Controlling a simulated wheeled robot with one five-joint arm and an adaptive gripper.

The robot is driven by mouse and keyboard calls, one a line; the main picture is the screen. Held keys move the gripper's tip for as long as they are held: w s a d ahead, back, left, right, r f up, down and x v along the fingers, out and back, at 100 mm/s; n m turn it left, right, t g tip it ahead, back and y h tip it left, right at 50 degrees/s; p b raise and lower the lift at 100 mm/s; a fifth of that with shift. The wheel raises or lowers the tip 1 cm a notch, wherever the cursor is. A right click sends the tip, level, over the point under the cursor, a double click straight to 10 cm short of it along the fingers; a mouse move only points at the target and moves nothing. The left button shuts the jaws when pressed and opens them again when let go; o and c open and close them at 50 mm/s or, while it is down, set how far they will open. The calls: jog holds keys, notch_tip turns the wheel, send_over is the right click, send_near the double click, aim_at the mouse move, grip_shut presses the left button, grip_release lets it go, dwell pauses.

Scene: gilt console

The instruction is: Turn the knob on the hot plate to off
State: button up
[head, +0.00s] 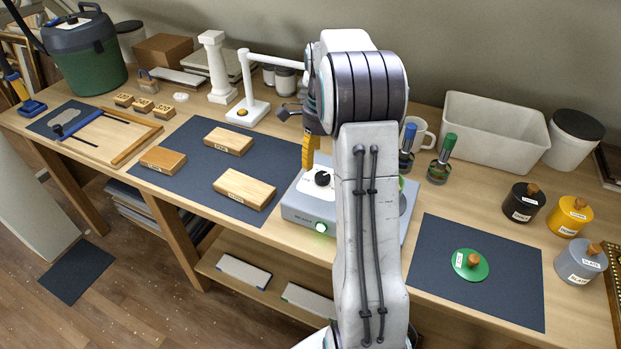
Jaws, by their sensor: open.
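The hot plate (300,213) is a grey box on the workbench, mostly hidden behind my arm. Its round knob (322,178), black on a white dial, shows on its top left part. A green light (321,227) glows on its front face. My gripper (308,152) is above and just behind the knob in the picture, with a yellow finger pointing down. It is open and appears apart from the knob. My arm hides part of the gripper and the right side of the hot plate. The knob's exact setting is too small to read.
Wooden blocks (245,188) lie on a dark mat left of the hot plate. A white stand (247,108) rises behind it. Bottles (441,160), a mug (418,132) and a white bin (494,128) stand to the right. A green lid (480,268) lies on the right mat.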

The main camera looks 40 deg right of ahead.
aim_at(321, 176)
jog(key=shift+f, duration=3.4)
jog(key=shift+o, duration=0.2)
jog(key=c, duration=1.2)
